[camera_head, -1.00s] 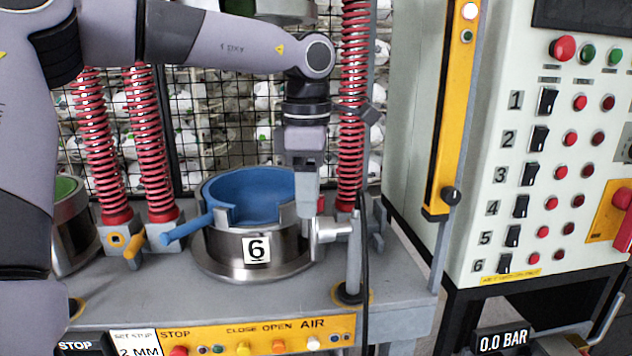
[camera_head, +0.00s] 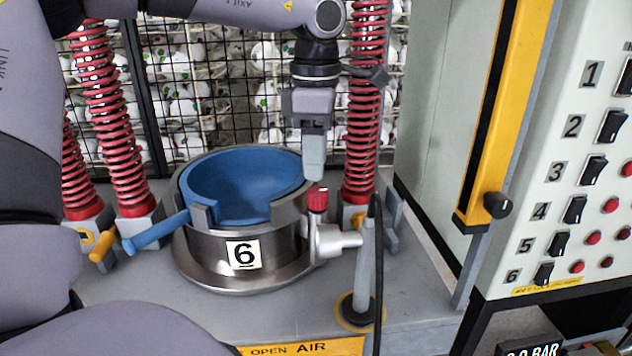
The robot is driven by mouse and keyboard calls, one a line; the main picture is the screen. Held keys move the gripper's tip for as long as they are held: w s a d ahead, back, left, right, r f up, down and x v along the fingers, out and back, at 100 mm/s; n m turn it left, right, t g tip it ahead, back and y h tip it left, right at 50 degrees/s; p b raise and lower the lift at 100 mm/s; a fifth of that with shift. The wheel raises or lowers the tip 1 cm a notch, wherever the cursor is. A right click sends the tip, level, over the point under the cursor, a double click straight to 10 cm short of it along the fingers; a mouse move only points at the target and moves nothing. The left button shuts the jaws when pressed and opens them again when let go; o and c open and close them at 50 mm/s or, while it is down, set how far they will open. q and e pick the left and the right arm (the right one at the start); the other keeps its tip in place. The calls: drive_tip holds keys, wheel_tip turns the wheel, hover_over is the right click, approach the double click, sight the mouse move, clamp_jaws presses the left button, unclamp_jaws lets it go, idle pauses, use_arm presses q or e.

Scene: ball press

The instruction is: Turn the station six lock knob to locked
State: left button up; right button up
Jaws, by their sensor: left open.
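Station six is a round metal pot (camera_head: 205,262) with a label "6" and a blue inner bowl (camera_head: 245,182). A small red knob (camera_head: 317,199) with a pale mark on top stands at the pot's right rim, above a metal fitting; I take it for the lock knob. I cannot read whether it is locked. My left gripper (camera_head: 314,178) points down just above the knob, its tips close to the knob's top and slightly left of it. It is open and holds nothing visible; its fingers overlap from this angle. My right gripper is not in view.
A blue handle (camera_head: 156,231) sticks out left of the pot. Red springs (camera_head: 120,150) stand behind left, and another red spring (camera_head: 366,130) rises close behind my gripper. A grey post (camera_head: 362,270) and black cable stand front right. A switch panel (camera_head: 560,190) is at the right.

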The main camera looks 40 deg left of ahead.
sight(317, 189)
use_arm(q)
wheel_tip(317, 189, down, 6)
drive_tip(key=shift+r, duration=0.1)
drive_tip(key=c, duration=0.8)
drive_tip(key=shift+o, duration=0.2)
drive_tip(key=shift+m, duration=0.4)
drive_tip(key=m, duration=0.3)
drive_tip(key=shift+m, duration=0.3)
drive_tip(key=m, duration=0.5)
drive_tip(key=shift+w+m, duration=0.15)
drive_tip(key=shift+m, duration=0.55)
drive_tip(key=o, duration=0.8)
drive_tip(key=shift+c, duration=0.2)
